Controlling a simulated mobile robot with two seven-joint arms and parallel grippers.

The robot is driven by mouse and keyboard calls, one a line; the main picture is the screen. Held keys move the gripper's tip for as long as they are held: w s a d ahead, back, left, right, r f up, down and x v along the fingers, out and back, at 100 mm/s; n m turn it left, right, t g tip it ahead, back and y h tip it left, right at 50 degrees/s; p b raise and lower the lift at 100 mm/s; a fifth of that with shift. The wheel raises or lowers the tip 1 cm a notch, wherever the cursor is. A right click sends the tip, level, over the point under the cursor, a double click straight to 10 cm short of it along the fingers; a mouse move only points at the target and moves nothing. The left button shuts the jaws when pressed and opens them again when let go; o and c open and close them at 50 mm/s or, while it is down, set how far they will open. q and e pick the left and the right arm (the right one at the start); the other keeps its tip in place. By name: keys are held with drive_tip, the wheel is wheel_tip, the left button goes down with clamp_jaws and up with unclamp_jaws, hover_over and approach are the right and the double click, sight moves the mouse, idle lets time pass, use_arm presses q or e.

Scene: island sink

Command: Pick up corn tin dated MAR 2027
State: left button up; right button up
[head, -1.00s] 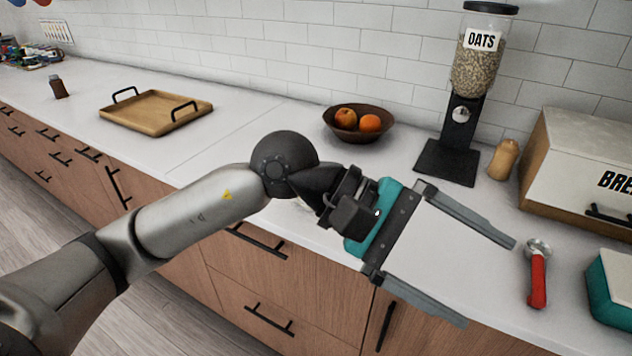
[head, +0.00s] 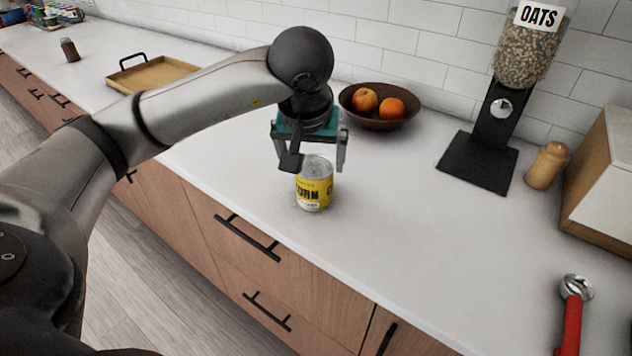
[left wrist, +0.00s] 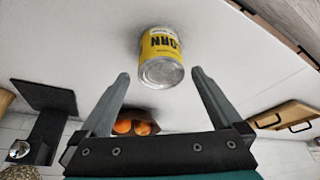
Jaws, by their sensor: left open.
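A yellow-labelled corn tin (head: 314,190) stands upright on the white counter, near its front edge. It also shows in the left wrist view (left wrist: 160,58), with its label upside down there. No date can be read on it. My left gripper (head: 314,160) is open and empty, pointing down just above the tin's silver lid. In the left wrist view the fingertips (left wrist: 160,74) lie either side of the tin's near end, with gaps on both sides. The tin's far side is hidden. My right gripper is not in view.
A brown bowl (head: 356,112) with oranges stands behind the gripper. An oats dispenser (head: 497,112), a small tan shaker (head: 547,165) and a bread box (head: 607,190) are to the right, with a red-handled tool (head: 572,325). A wooden tray (head: 160,73) is at left. The counter right of the tin is clear.

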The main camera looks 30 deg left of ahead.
sight(314, 172)
use_arm(q)
drive_tip(key=x, duration=0.4)
drive_tip(key=shift+f, duration=0.2)
drive_tip(key=shift+w+f+b, duration=0.2)
drive_tip(key=shift+f+b, duration=0.1)
drive_tip(key=shift+f, duration=0.1)
drive_tip(key=x, duration=0.4)
drive_tip(key=shift+a+f+b, duration=0.1)
drive_tip(key=shift+f+b, duration=0.25)
drive_tip(key=shift+b, duration=0.05)
drive_tip(key=c, duration=1.5)
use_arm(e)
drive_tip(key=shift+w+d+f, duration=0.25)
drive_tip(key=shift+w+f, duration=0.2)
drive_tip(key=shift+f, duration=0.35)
use_arm(q)
drive_tip(key=shift+r, duration=0.1)
